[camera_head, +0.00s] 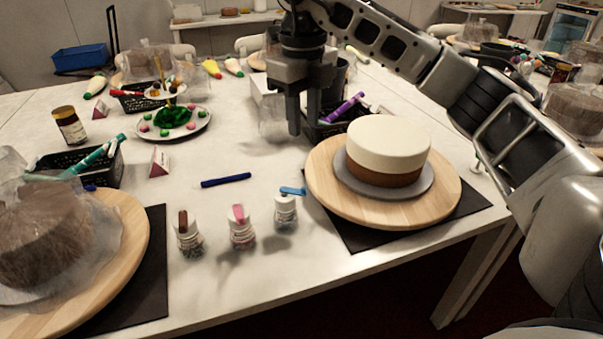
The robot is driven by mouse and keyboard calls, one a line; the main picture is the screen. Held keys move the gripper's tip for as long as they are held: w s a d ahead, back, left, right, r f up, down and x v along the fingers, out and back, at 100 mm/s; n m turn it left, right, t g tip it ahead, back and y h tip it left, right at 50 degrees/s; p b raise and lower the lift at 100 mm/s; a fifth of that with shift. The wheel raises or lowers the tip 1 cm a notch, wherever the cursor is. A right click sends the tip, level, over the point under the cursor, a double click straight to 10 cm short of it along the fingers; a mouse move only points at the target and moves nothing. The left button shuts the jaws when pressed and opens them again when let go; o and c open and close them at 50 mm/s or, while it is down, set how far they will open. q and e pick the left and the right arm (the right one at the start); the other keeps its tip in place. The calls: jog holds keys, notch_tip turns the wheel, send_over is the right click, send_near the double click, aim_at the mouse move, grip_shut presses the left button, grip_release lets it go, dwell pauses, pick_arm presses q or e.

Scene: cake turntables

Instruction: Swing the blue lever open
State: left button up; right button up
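The blue lever (292,191) sits on top of a small clear jar with a white neck (286,213). The jar stands upright on the white table, just left of the round cake board. The lever lies about level across the jar's top and sticks out to the right. My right gripper (303,118) hangs with its fingers down, above and beyond the jar, clear of the lever. Its two fingers look apart with nothing between them. My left gripper is not in view.
Similar jars with a pink lever (238,214) and a brown lever (183,220) stand to the left. A blue pen (226,180) lies behind them. A cake (388,150) on a wooden turntable (330,194) stands right; a plastic-wrapped cake (45,235) is left.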

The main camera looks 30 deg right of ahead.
aim_at(293, 189)
notch_tip(293, 189, down, 14)
jog(key=shift+r+b, duration=0.1)
jog(key=shift+b, duration=0.35)
grip_shut()
